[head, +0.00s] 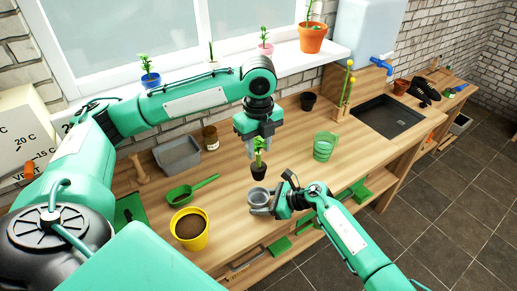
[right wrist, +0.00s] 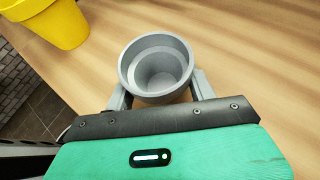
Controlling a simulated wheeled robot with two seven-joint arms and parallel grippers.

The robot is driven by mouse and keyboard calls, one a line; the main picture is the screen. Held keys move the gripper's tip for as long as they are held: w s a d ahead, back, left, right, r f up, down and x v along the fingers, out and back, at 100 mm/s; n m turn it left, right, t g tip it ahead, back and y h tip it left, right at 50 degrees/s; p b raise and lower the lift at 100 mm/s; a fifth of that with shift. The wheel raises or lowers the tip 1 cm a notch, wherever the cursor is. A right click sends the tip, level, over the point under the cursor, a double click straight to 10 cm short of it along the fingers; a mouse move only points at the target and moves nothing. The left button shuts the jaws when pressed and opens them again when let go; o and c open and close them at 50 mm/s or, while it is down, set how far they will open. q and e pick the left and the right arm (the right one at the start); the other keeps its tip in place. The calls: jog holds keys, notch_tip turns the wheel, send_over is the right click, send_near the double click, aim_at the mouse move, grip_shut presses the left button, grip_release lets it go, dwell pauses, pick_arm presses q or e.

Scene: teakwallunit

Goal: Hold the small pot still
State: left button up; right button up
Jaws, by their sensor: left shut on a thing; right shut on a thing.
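The small grey pot (head: 259,198) stands upright near the front edge of the wooden bench. My right gripper (head: 276,198) is shut on it from the right. In the right wrist view, the pot (right wrist: 156,66) sits between the two fingers and looks empty inside. My left gripper (head: 251,144) is shut on a green seedling (head: 259,152), with a dark root plug (head: 258,171) below it. The plug hangs just behind the pot, apart from it in the picture. The fingers partly hide the leaves.
A yellow pot of soil (head: 190,229) stands left of the grey pot; it also shows in the right wrist view (right wrist: 48,20). A green scoop (head: 191,189) and a grey tray (head: 178,154) lie behind it. A green cup (head: 324,146) stands to the right.

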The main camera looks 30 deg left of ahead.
jog(key=o, duration=0.5)
jog(key=shift+r, duration=0.75)
jog(key=shift+o, duration=0.3)
jog(key=o, duration=0.7)
jog(key=shift+v, duration=4)
